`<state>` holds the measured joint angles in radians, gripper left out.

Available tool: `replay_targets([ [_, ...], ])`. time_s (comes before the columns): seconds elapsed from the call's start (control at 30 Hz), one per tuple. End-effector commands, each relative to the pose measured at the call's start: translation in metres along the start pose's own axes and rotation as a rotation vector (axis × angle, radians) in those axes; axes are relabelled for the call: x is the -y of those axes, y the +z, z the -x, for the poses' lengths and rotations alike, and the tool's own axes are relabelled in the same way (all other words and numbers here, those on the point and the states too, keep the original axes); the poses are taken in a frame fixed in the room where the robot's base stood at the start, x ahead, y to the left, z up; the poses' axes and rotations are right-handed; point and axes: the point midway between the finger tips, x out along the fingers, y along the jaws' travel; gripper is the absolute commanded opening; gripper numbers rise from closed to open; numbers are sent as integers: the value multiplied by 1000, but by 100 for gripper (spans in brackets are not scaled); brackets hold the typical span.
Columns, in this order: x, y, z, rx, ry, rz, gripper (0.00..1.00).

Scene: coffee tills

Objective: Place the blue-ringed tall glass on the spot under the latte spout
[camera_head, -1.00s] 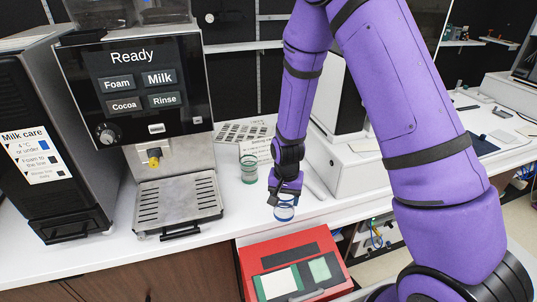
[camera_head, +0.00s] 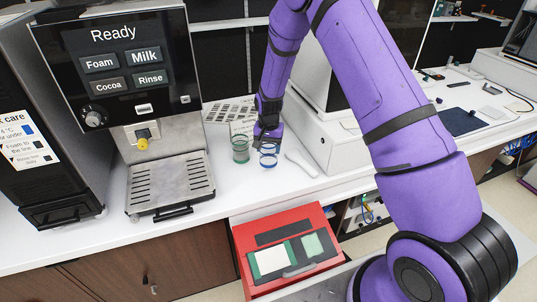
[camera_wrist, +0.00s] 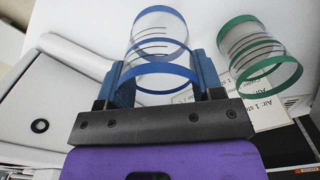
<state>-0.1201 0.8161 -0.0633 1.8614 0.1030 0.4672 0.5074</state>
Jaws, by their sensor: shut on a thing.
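The blue-ringed tall glass (camera_head: 268,155) is clear with blue bands at its two ends. My gripper (camera_wrist: 164,85) is shut on it, with one finger on each side of the glass in the wrist view. In the head view my gripper (camera_head: 267,140) is at the counter beside the green-ringed glass (camera_head: 240,148), which is to the left. Whether the blue-ringed glass touches the counter I cannot tell. The coffee machine (camera_head: 118,70) shows "Ready" and buttons Foam, Milk, Cocoa and Rinse. A yellow-tipped spout (camera_head: 143,142) sits above its drip tray (camera_head: 170,184); no latte label shows.
The green-ringed glass (camera_wrist: 260,55) is close to my gripper's right in the wrist view. A red open drawer (camera_head: 285,243) juts out below the counter edge. A white object (camera_head: 301,163) lies to the right. A printed card (camera_head: 243,127) lies behind.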

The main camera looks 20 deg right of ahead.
Motion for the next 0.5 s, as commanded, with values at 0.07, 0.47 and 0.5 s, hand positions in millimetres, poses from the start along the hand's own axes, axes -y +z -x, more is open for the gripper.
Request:
replay_targets([
  [0.07,0,-2,-9,2,1,0,35],
  [0.47,1,-2,-35,0,0,0,35],
  [0.5,1,-2,-35,0,0,0,35],
])
